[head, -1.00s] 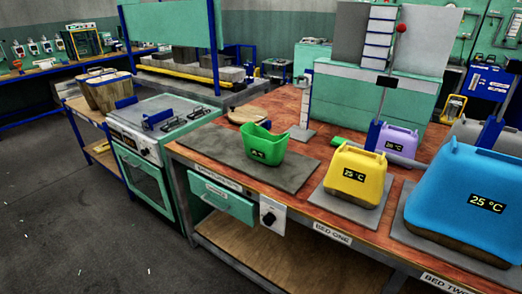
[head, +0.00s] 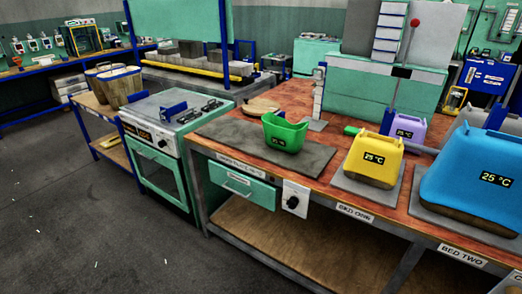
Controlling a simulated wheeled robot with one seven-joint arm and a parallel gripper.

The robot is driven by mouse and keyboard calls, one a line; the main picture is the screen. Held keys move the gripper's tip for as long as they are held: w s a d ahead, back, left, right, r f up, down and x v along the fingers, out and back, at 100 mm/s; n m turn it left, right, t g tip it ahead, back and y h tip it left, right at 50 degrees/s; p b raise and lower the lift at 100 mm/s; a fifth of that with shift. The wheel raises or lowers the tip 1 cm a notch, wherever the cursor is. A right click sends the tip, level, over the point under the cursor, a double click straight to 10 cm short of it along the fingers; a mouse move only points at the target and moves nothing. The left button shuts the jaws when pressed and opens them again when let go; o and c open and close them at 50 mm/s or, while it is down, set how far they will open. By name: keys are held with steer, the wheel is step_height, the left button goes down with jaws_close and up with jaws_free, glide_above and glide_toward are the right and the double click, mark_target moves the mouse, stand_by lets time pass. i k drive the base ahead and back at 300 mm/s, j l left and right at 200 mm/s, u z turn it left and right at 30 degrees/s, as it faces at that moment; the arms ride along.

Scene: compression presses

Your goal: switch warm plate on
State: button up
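A grey slab (head: 225,133), which looks like the warm plate, lies on the red-brown bench top. A label strip (head: 241,164) runs along the bench edge below it, too small to read surely. A white switch panel (head: 301,192) with a dark round knob (head: 292,203) is on the bench front, right of a green drawer (head: 242,186). The knob's setting is too small to tell. A green open tub (head: 285,133) with a small dark display stands on the slab's right part. My gripper is not in view.
A yellow container (head: 373,162) and a large blue container (head: 475,170), both reading 25 °C, stand on grey pads along the bench. A green oven (head: 163,174) stands left of the bench. The floor (head: 110,235) in front of oven and bench is clear.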

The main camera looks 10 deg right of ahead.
mark_target(292, 203)
steer(key=i+j+u, duration=0.25)
steer(key=i, duration=0.9)
steer(key=k+l, duration=0.05)
steer(key=l, duration=0.05)
